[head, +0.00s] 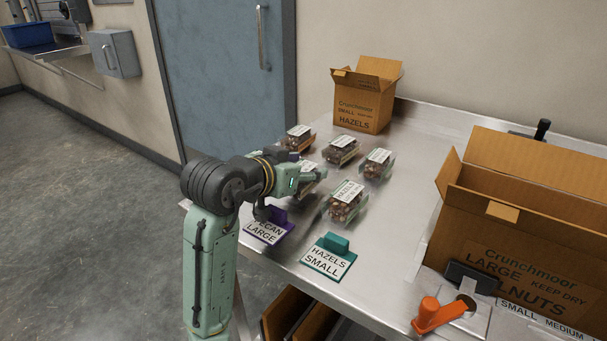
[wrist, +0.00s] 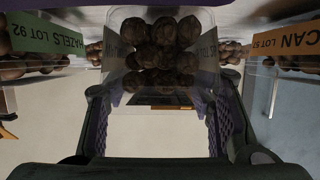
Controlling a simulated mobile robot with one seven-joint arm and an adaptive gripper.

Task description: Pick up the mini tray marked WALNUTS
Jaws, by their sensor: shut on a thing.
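My gripper (wrist: 160,98) is shut on a clear mini tray of round dark brown nuts (wrist: 160,55), with one finger along each side. The tray's label shows only in part, and I cannot read its name. In the head view my gripper (head: 305,181) is over the left part of the steel table and mostly hides this tray. Beside it in the wrist view stand a tray with a green HAZELS LOT 92 label (wrist: 40,38) at left and one with an orange label ending in CAN (wrist: 284,42) at right.
Several labelled trays (head: 347,200) stand around my gripper on the table (head: 425,150). PECAN LARGE (head: 266,231) and HAZELS SMALL (head: 328,262) signs are in front. A hazels carton (head: 362,108) stands behind; a large carton (head: 520,250) and an orange-handled tool (head: 438,314) are at right.

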